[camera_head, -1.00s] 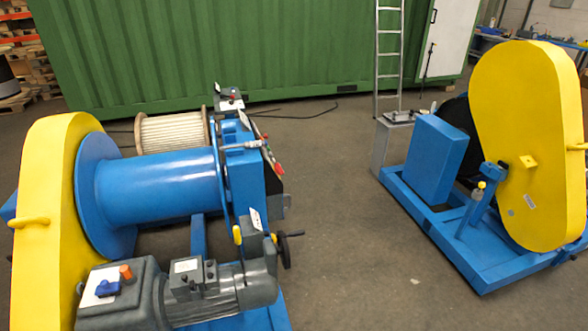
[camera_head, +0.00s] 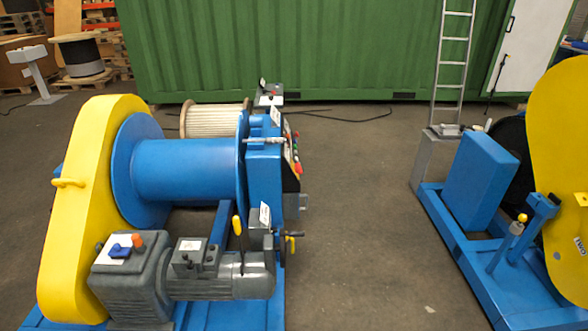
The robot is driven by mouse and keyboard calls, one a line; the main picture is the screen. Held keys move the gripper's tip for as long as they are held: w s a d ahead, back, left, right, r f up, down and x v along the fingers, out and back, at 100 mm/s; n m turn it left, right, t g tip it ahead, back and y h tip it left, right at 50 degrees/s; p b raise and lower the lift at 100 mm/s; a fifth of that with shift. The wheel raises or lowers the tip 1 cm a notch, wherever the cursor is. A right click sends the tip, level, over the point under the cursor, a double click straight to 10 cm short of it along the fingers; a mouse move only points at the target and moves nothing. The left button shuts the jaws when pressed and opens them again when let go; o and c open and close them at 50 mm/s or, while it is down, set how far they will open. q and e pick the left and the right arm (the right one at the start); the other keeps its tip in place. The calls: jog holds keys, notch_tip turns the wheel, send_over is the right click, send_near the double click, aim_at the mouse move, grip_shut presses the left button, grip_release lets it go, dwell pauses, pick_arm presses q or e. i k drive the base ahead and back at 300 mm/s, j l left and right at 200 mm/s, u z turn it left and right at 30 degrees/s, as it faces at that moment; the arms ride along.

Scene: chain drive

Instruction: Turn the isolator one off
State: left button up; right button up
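No part in view can be surely told as isolator one. A blue winch machine with a yellow guard (camera_head: 85,205) and a blue drum (camera_head: 185,168) stands at the left. A grey box with a white label (camera_head: 262,228) sits at its near right, beside a yellow-tipped lever (camera_head: 238,232). Another grey box (camera_head: 269,95) tops its far end. A panel with red and green buttons (camera_head: 296,155) faces right, seen edge-on. Label text and switch positions are too small to read. Neither gripper is in view.
A second blue machine with a yellow guard (camera_head: 562,160) stands at the right. Open floor (camera_head: 355,220) lies between the machines. A green container (camera_head: 330,50) closes the back, with a ladder (camera_head: 453,60) before it. A cable reel (camera_head: 83,58) and a grey stand (camera_head: 37,75) are at the far left.

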aim_at(298, 168)
jog(key=l+u, duration=0.1)
jog(key=l, duration=0.35)
jog(key=i+l+u, duration=0.1)
jog(key=u, duration=0.3)
jog(key=l+u, duration=0.1)
jog(key=u, duration=0.3)
jog(key=i+l+u, duration=0.1)
jog(key=u, duration=0.35)
jog(key=i+l+u, duration=0.15)
jog(key=l+u, duration=0.15)
jog(key=l, duration=0.2)
jog(key=l+u, duration=0.25)
jog(key=l, duration=0.3)
jog(key=l+u, duration=0.35)
jog(key=l, duration=0.75)
jog(key=l+u, duration=0.1)
jog(key=l, duration=2.6)
jog(key=k, duration=0.05)
